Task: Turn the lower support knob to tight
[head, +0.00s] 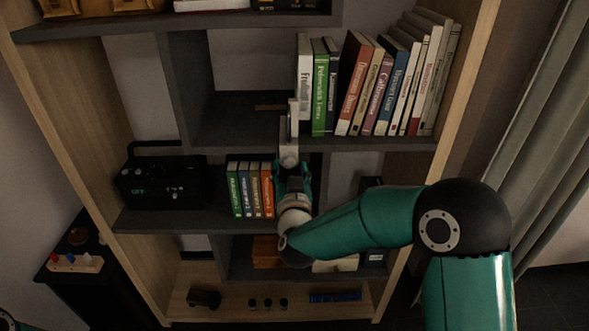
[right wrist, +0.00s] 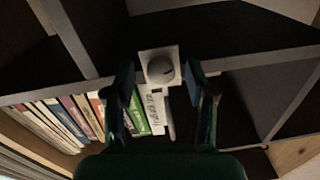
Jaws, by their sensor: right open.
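A pale upright support (head: 290,128) stands at the front of the bookshelf's middle, just left of the upper row of books. In the right wrist view, a round grey-white knob (right wrist: 160,68) sits on a light square plate (right wrist: 173,52). My right gripper (right wrist: 160,75) is open, with one dark finger on each side of the plate and knob. Whether the fingers touch them I cannot tell. In the head view my right gripper (head: 292,182) is in front of the shelf, just below the support, and its fingertips are hard to make out. My left gripper is not in view.
Upright books (head: 378,85) fill the shelf right of the support. Several small books (head: 250,188) and a black radio-like box (head: 162,185) stand on the shelf below, left of my gripper. Grey shelf boards (head: 240,127) and wooden side panels (head: 460,90) surround the area.

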